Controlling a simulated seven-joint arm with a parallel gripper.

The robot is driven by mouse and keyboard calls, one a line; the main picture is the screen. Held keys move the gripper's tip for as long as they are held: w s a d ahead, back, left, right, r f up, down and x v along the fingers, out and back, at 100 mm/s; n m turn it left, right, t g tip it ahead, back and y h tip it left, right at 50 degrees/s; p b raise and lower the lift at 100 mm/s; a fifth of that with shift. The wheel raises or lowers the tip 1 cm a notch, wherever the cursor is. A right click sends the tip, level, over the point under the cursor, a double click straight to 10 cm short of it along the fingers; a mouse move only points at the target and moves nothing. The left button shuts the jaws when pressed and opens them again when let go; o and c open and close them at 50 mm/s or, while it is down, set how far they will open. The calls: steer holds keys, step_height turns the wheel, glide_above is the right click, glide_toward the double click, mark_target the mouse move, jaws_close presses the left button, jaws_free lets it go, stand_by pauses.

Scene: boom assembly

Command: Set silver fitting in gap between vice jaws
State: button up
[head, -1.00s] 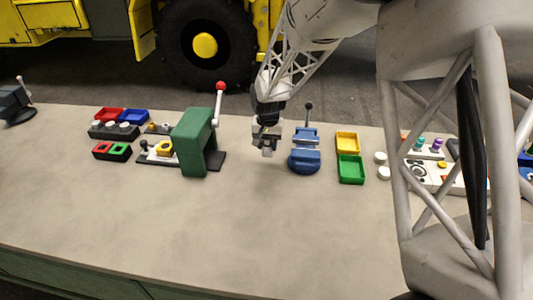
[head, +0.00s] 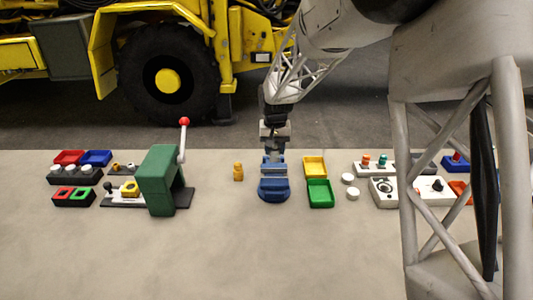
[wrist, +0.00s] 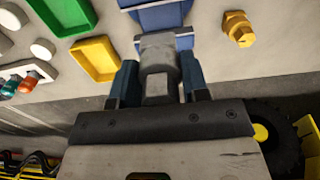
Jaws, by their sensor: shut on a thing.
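My gripper (head: 274,146) is above the back part of the blue vice (head: 274,189), pointing down. In the wrist view its two dark blue fingers (wrist: 159,78) are shut on the silver fitting (wrist: 157,60), a grey rounded piece with a square face. The vice also shows at the top of the wrist view (wrist: 160,16), with a pale jaw just beyond the fitting. The fitting is at the vice jaws, but I cannot tell whether it is down in the gap or still above it. The gripper hides much of the gap in the head view.
A brass hex fitting (head: 238,172) stands left of the vice. A green press (head: 160,182) with a red-knobbed lever is further left. Yellow (head: 315,166) and green (head: 320,193) trays are close on the right. The front of the table is clear.

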mark_target(274, 159)
steer(key=shift+f, duration=0.1)
stand_by(0.4)
steer(key=shift+f, duration=2.25)
steer(key=shift+f, duration=1.7)
stand_by(1.1)
steer(key=o, duration=1)
steer(key=shift+r, duration=3.5)
